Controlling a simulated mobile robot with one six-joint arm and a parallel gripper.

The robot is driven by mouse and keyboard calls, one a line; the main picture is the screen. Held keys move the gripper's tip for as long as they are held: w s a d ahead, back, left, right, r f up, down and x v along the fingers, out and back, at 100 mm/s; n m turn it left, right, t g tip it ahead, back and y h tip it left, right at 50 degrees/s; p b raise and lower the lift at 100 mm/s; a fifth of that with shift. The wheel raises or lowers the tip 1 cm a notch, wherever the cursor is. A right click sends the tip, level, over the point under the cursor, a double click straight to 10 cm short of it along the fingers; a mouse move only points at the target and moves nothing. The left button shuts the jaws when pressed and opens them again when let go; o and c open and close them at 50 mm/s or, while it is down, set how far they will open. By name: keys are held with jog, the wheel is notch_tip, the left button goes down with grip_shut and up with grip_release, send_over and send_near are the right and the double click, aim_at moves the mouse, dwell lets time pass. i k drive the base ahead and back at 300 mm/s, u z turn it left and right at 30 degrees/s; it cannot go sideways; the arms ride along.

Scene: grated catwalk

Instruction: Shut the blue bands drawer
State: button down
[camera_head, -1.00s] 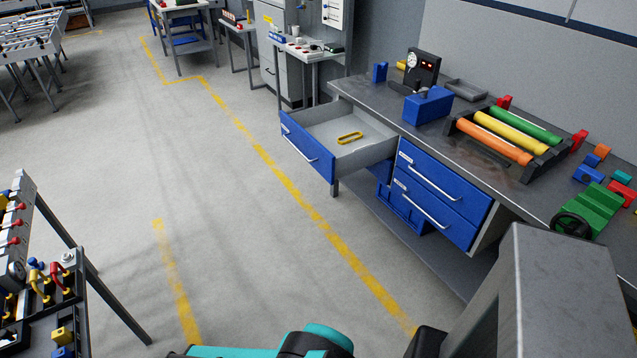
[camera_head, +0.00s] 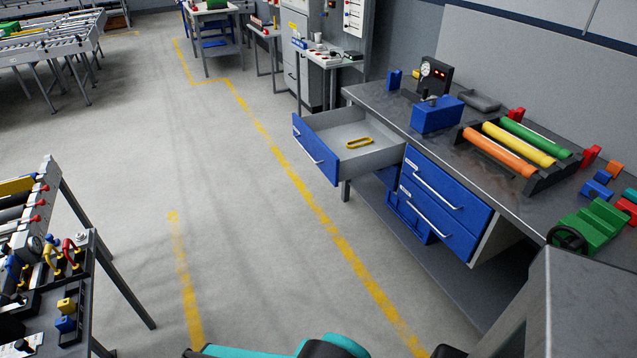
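A drawer with a blue front (camera_head: 314,150) and a silver handle stands pulled out from under the left end of the grey workbench (camera_head: 386,101). A yellow oval band (camera_head: 359,142) lies inside on its grey floor. I take this to be the bands drawer; its label is not readable. Two more blue drawers, an upper one (camera_head: 447,188) and a lower one (camera_head: 433,212), are shut to its right. Part of my teal arm shows at the bottom edge. My gripper is out of view.
On the bench are a blue block device (camera_head: 437,114), a rack of coloured rollers (camera_head: 512,145) and a green vise (camera_head: 592,225). A rack with knobs (camera_head: 62,262) stands at lower left. The floor before the open drawer is clear.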

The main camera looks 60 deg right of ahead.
aim_at(324, 137)
jog(key=z, duration=0.15)
jog(key=i, duration=0.95)
jog(key=u, duration=0.05)
